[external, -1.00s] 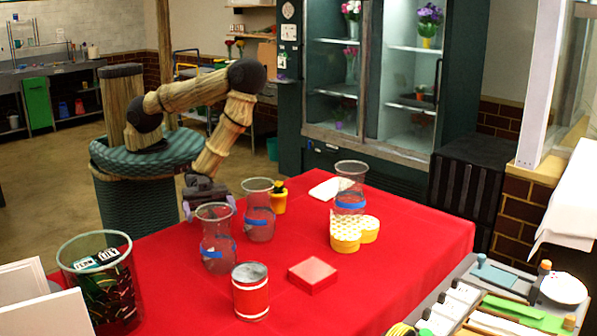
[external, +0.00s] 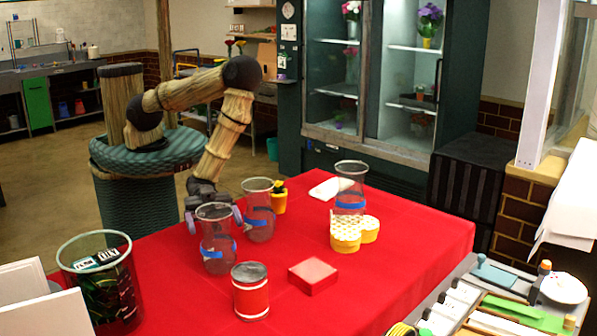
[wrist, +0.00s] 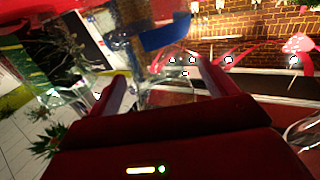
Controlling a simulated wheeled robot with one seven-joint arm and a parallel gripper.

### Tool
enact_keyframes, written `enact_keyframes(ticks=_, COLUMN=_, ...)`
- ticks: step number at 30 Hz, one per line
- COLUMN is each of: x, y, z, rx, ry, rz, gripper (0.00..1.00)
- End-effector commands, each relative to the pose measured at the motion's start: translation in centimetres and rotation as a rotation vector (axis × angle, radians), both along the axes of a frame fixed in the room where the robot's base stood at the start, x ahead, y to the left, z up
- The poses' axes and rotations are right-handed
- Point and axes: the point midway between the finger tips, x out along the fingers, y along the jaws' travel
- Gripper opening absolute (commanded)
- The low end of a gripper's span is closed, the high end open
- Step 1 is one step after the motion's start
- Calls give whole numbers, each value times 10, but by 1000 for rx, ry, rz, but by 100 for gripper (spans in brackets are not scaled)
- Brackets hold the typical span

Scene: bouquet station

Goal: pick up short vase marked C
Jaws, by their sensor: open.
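In the wrist view, a clear vase with a blue band (wrist: 165,38) shows between and beyond the open fingers of my gripper (wrist: 162,72). I cannot tell whether they touch it.
A red and silver can (external: 251,295) and a flat red box (external: 313,275) stand in front. Yellow honeycomb-topped containers (external: 345,243) are near the far vase. A small yellow flower pot (external: 279,204) is behind the middle vase. A large clear bin (external: 110,290) is at left.

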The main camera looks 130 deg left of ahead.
Motion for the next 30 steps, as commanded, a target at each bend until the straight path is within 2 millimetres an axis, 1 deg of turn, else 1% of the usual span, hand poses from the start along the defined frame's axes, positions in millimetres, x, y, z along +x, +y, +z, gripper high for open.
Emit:
enact_keyframes(ticks=1, x=6, y=-4, z=5, rx=0, ry=-1, rz=-2, gripper=84)
enact_keyframes(ticks=6, x=26, y=-13, z=2, rx=0, ry=-1, rz=-1, gripper=84)
enact_keyframes(ticks=9, x=32, y=-16, z=0, rx=0, ry=1, rz=-1, gripper=84)
enact_keyframes(ticks=25, x=33, y=-16, z=-1, rx=0, ry=1, rz=-1, gripper=84)
enact_keyframes(ticks=26, x=33, y=-16, z=-1, rx=0, ry=1, rz=-1, gripper=82)
enact_keyframes(ticks=30, x=33, y=-16, z=-1, rx=0, ry=0, rz=-1, gripper=55)
